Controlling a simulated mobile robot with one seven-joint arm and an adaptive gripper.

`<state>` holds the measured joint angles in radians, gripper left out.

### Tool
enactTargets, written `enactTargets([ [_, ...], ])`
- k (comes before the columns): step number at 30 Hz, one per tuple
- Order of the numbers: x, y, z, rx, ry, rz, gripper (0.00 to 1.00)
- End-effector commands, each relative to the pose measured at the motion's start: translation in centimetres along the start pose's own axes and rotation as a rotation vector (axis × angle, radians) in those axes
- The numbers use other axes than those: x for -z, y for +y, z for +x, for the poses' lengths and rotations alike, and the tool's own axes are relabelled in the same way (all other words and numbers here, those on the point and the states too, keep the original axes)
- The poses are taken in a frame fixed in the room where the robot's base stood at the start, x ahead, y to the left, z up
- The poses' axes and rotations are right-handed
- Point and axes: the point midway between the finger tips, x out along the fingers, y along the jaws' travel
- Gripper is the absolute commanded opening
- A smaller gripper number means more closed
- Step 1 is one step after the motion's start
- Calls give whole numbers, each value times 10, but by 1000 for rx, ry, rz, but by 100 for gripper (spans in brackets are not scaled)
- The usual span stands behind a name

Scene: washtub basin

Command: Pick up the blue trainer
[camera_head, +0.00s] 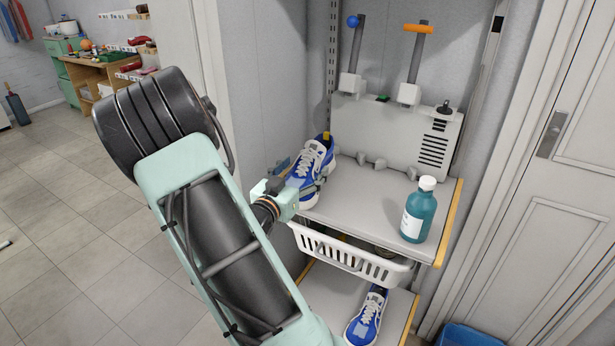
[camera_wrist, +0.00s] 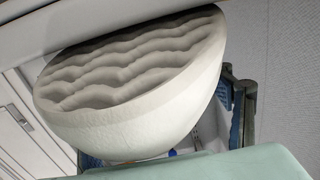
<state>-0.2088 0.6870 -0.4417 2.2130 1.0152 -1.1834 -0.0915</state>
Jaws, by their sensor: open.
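A blue trainer (camera_head: 314,158) with white laces and a yellow heel tab lies at the left end of the upper shelf. My gripper (camera_head: 303,188) is at its lower front part, open, with parts of the fingers beside it. In the wrist view a large white sole with grey wavy tread (camera_wrist: 130,85) fills the middle, very close, and hides most of the gripper. A dark finger part (camera_wrist: 243,112) shows at its right. Contact cannot be told. A second blue trainer (camera_head: 367,318) lies on the lower shelf.
The upper shelf (camera_head: 375,205) also bears a teal bottle (camera_head: 418,210) at the right. A white basket (camera_head: 350,256) hangs below it. A grey panel unit (camera_head: 395,135) stands at the back. A blue bin (camera_head: 468,337) is at the bottom right. The middle of the shelf is clear.

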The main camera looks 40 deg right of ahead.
Motion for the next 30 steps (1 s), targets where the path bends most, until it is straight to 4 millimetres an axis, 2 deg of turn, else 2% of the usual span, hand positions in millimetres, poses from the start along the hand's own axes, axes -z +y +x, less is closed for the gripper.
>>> enactTargets([
  [2,0,0,0,0,0,0,73],
  [17,1,0,0,-1,3,1,19],
  [25,3,0,0,-1,3,1,19],
  [30,13,0,0,-1,4,3,19],
])
